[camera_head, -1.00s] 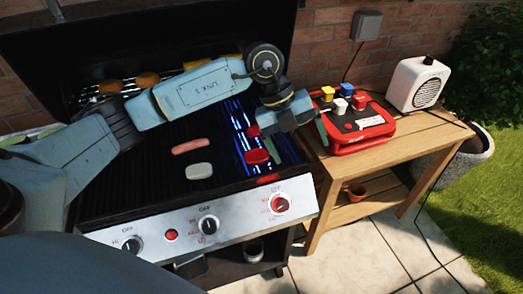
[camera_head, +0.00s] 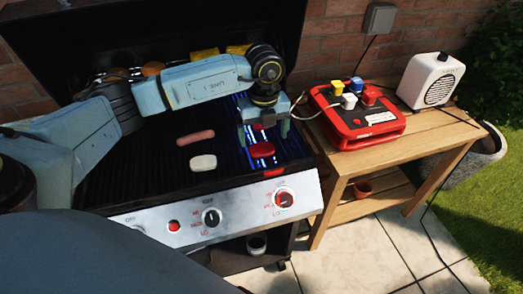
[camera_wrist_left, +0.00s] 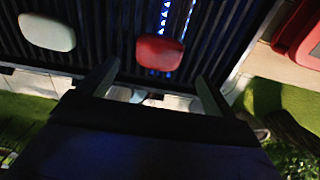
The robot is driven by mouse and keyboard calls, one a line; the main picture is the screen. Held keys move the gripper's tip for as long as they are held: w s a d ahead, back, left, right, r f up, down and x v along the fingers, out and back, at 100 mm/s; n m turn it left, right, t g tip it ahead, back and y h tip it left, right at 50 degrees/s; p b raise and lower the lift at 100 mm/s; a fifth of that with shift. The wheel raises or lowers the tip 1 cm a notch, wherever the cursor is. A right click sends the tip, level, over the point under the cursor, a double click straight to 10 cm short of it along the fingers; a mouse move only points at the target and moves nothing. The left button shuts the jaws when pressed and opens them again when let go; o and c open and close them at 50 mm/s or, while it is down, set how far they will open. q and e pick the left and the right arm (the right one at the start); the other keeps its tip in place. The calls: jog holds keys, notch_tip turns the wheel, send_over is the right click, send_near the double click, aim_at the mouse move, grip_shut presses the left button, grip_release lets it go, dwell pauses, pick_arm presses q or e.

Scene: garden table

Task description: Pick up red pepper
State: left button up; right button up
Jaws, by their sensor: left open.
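The red pepper (camera_head: 262,150) is a flat, rounded red piece lying on the right part of the dark grill grate (camera_head: 150,165). In the left wrist view, the pepper (camera_wrist_left: 160,52) lies beyond the fingertips, roughly between their lines. My left gripper (camera_head: 264,135) is open and points down just behind the pepper in the head view. Its two fingers (camera_wrist_left: 153,85) are apart with nothing between them. I cannot tell the exact height of the fingertips above the grate. My right gripper is not in view.
A pink sausage (camera_head: 195,137) and a pale oval piece (camera_head: 203,162) lie left of the pepper. Grill knobs (camera_head: 211,217) line the front panel.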

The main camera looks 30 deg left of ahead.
aim_at(262, 151)
pick_arm(q)
jog(key=f, duration=0.4)
jog(key=shift+s+f, duration=0.3)
